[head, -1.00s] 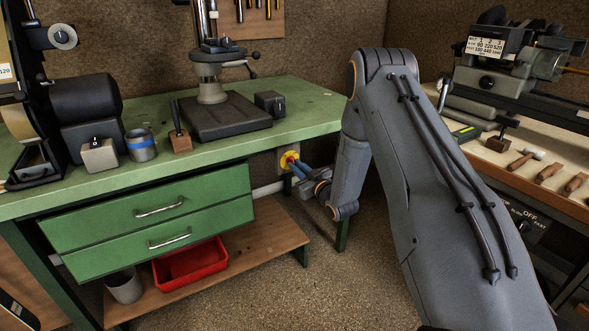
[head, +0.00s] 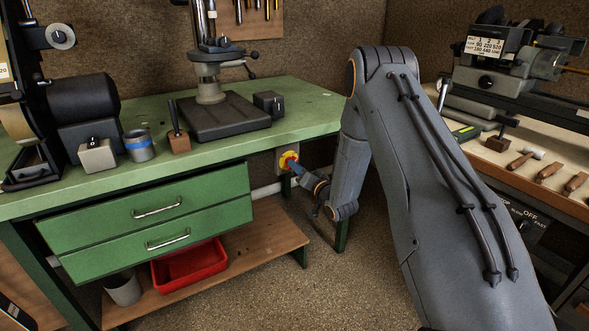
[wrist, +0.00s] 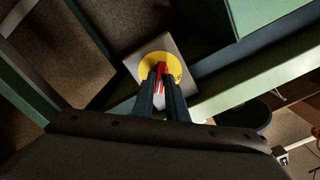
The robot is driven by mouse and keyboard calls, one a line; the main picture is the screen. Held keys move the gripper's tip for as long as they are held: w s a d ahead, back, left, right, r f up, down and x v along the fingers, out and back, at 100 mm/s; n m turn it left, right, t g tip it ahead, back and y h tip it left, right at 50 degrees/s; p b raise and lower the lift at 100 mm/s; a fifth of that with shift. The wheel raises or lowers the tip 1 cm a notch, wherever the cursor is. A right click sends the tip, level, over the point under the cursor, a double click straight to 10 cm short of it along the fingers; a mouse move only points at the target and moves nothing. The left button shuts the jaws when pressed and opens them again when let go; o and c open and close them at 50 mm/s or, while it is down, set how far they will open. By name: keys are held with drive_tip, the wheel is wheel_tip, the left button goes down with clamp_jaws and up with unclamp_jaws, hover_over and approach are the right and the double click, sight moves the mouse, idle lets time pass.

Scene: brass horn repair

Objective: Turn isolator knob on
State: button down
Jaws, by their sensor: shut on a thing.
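The isolator knob (wrist: 161,72) is red and sits on a round yellow plate (wrist: 152,66) on a grey box (wrist: 183,45). In the head view the red knob (head: 291,162) and its yellow plate show under the bench edge, right of the drawers. My gripper (wrist: 162,78) is shut on the knob, one finger on each side of it. In the head view my gripper (head: 296,168) reaches the knob from the right. The fingers hide part of the knob, and the mark it points to cannot be read.
The green bench (head: 310,122) stands above the knob, with green drawers (head: 150,215) to its left. A bench leg (head: 343,235) is behind my forearm. A red tray (head: 190,265) sits on the low shelf. The floor below is clear.

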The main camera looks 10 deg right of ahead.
drive_tip(key=shift+s+a+f+m, duration=0.2)
drive_tip(key=shift+f+m, duration=0.15)
drive_tip(key=shift+m, duration=0.15)
drive_tip(key=c, duration=1.8)
unclamp_jaws()
drive_tip(key=shift+a, duration=0.1)
drive_tip(key=shift+c, duration=0.2)
drive_tip(key=shift+o, duration=0.4)
drive_tip(key=shift+w+d+r, duration=0.15)
drive_tip(key=shift+d+r, duration=0.05)
drive_tip(key=v, duration=0.8)
drive_tip(key=shift+w+r, duration=0.1)
